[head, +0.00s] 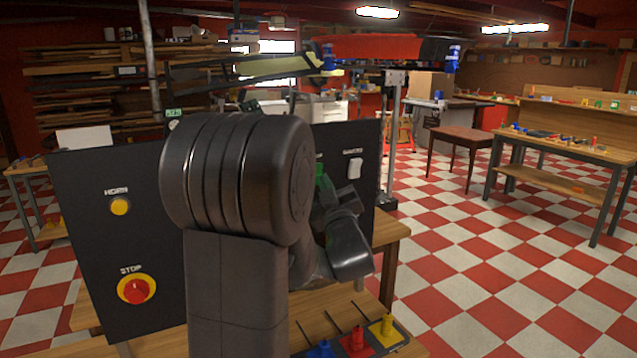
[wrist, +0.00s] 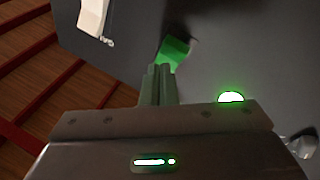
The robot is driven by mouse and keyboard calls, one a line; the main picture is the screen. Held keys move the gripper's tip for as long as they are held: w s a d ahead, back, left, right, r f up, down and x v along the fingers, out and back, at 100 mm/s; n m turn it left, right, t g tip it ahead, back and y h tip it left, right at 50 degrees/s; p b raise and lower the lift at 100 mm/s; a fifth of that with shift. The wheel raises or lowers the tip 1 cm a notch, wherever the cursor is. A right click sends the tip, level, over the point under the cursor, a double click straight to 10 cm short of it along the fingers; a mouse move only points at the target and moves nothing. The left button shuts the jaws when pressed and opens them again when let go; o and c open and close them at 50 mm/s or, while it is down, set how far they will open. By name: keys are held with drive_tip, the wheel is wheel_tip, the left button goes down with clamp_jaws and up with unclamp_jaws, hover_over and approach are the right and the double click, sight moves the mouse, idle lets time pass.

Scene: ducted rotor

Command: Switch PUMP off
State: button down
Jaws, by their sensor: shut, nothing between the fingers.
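A dark panel (head: 95,225) stands on a wooden bench. A green switch part (wrist: 174,50) sits on the panel in the wrist view; in the head view only a green bit (head: 320,171) shows beside my arm. The PUMP label is not readable, so I cannot confirm that this is PUMP. My gripper (wrist: 160,70) is shut and empty, its fingertips at the lower edge of the green part. I cannot tell whether they touch it. In the head view my arm hides the middle of the panel.
A white rocker switch (head: 354,168) is right of the green part; it also shows in the wrist view (wrist: 93,16). A lit green lamp (wrist: 231,97) is nearby. A yellow HORN button (head: 120,206) and red STOP button (head: 135,290) are at left.

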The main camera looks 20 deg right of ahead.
drive_tip(key=shift+w+f+b, duration=0.15)
drive_tip(key=shift+b, duration=0.25)
drive_tip(key=shift+w, duration=0.1)
drive_tip(key=shift+w+b, duration=0.15)
drive_tip(key=shift+b, duration=0.15)
drive_tip(key=shift+w+f+b, duration=0.25)
drive_tip(key=shift+w+b, duration=0.15)
idle(0.5)
drive_tip(key=shift+s+r, duration=0.1)
drive_tip(key=shift+s, duration=0.05)
drive_tip(key=shift+s+r, duration=0.35)
drive_tip(key=shift+s, duration=0.35)
